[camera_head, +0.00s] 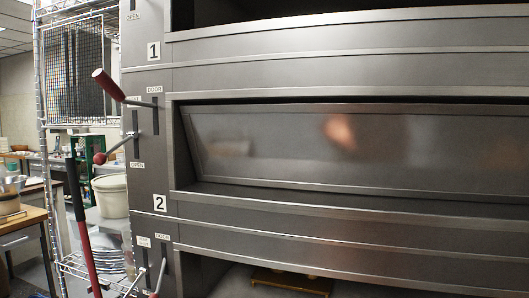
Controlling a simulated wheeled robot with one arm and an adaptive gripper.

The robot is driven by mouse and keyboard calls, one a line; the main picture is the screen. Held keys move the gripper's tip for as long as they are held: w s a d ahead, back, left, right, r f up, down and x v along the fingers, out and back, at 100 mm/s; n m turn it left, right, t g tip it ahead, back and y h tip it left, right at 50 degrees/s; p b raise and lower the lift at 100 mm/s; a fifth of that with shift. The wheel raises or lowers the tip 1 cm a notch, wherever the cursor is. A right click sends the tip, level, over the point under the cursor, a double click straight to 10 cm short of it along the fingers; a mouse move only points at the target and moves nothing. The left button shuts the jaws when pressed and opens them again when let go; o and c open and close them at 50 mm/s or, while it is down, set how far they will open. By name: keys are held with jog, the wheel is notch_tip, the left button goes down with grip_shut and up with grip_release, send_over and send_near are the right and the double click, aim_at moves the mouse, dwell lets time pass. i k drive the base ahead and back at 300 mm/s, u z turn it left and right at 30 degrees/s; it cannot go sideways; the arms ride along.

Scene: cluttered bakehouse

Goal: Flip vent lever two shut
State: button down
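A small lever with a dark red ball knob (100,158) sticks out left and downward from a slot on the oven's left panel. The slot has an OPEN label (138,165) below it and a small unreadable label above it. The knob sits at about the slot's middle height, tilted down. The 2 plate (160,203) is below this slot and the 1 plate (153,51) above, so I cannot tell which deck it serves. Another small lever (134,284) shows below the 2 plate, cut off by the bottom edge. My gripper is not in view.
A bigger lever with a thick red grip (108,84) rises from the DOOR slot close by. Another door lever (160,278) is lower. A red and black pole (85,232), wire rack (42,100) and white bucket (111,195) stand left. The oven front (330,75) fills the right.

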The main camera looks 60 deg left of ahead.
aim_at(100, 159)
jog(key=u, duration=2.05)
jog(key=i, duration=0.35)
jog(key=u, duration=2)
